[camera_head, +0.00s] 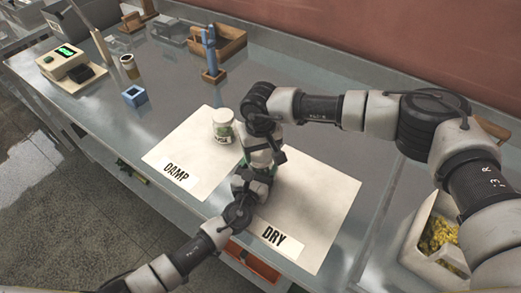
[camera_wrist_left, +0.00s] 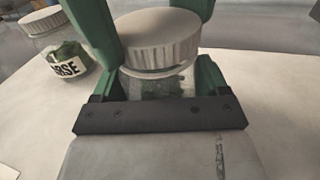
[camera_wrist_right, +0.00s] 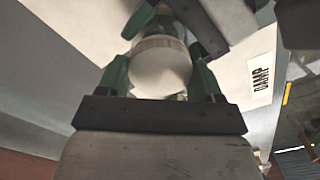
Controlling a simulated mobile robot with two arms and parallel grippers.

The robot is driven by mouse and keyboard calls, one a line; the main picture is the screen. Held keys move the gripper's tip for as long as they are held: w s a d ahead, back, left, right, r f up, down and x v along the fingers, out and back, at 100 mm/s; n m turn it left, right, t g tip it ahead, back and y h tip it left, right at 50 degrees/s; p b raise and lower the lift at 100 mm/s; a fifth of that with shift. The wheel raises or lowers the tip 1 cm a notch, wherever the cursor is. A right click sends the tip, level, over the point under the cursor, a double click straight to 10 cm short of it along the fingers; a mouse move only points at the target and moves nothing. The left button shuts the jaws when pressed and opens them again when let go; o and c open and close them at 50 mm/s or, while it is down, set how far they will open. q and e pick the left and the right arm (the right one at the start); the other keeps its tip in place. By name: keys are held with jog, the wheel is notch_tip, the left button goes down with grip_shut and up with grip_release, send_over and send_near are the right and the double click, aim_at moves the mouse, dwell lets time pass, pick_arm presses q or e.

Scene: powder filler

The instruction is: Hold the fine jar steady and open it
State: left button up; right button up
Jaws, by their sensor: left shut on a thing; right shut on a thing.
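The fine jar (camera_wrist_left: 160,86) is clear glass with a white ribbed lid (camera_wrist_left: 160,38) on top. In the left wrist view it stands upright between the green fingers of my left gripper (camera_wrist_left: 150,60), which is shut on its body. My right gripper (camera_wrist_right: 160,80) comes from above and is shut on the lid (camera_wrist_right: 160,68), which shows as a pale disc between its fingers. Whether the lid has turned cannot be told. In the head view the arms mostly hide the jar, near the upper left of the DRY mat (camera_head: 320,205).
A second jar (camera_head: 222,125), whose label ends in "RSE" in the left wrist view (camera_wrist_left: 62,62), stands on the DAMP mat (camera_head: 170,155), close to the grippers. A white bin (camera_head: 415,235) with yellow contents is right.

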aim_at(261, 153)
jog(key=n, duration=0.4)
jog(key=shift+r, duration=0.1)
pick_arm(q)
jog(key=shift+s, duration=0.1)
pick_arm(e)
jog(key=n, duration=0.3)
jog(key=shift+n, duration=0.3)
jog(key=shift+w, duration=0.1)
jog(key=shift+r, duration=0.15)
jog(key=shift+r, duration=0.95)
jog(key=shift+r, duration=2)
pick_arm(q)
jog(key=o, duration=1.7)
